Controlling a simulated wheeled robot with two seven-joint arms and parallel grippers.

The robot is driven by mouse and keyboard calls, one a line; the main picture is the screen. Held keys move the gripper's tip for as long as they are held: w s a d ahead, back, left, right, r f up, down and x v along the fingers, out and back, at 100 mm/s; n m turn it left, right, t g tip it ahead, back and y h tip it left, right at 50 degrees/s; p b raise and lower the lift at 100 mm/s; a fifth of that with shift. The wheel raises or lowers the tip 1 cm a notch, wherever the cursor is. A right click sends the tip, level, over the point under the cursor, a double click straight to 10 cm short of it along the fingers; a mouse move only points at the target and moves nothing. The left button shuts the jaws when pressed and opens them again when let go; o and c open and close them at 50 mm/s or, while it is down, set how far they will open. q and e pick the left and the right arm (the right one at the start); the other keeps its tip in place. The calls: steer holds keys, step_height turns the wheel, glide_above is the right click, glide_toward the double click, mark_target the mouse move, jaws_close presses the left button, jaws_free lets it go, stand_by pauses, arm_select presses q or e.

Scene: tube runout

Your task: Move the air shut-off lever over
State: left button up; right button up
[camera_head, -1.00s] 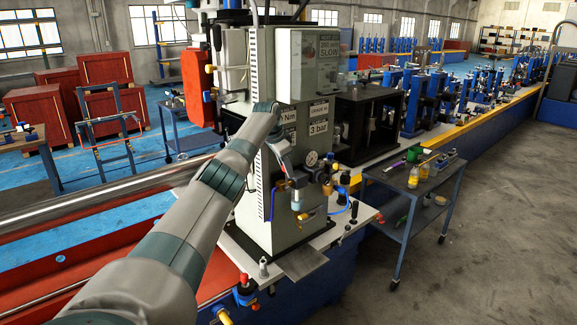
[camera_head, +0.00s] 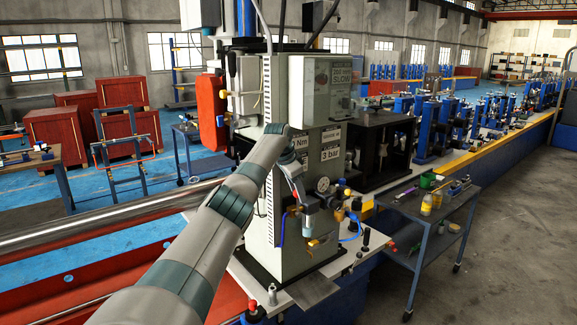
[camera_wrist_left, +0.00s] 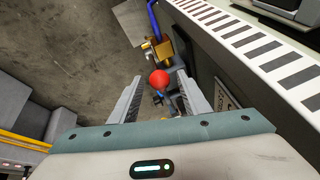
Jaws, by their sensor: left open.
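My left gripper (camera_head: 298,187) is at the front of the grey machine, beside the air unit with its round gauge (camera_head: 322,184). In the left wrist view my left gripper (camera_wrist_left: 161,98) is open, its two fingers apart. A red ball-shaped knob (camera_wrist_left: 159,79) shows between the fingertips, with a gap on each side. It looks like the end of the shut-off lever, but its shaft is hidden. A brass fitting (camera_wrist_left: 156,48) with a blue hose (camera_wrist_left: 153,16) lies just beyond the knob. In the head view the fingers and the knob cannot be made out clearly.
The grey machine (camera_head: 288,225) stands close beside the gripper; a striped scale strip (camera_wrist_left: 250,45) runs along it. A blue hose (camera_head: 352,228) loops at the air unit's right. A dark cart (camera_head: 440,235) with bottles stands to the right, with open floor beyond.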

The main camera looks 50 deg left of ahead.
arm_select(q)
steer(key=b+v, duration=0.5)
steer(key=v, duration=1)
steer(key=shift+d+r+b, duration=0.2)
steer(key=shift+r+b, duration=0.1)
steer(key=shift+b, duration=0.1)
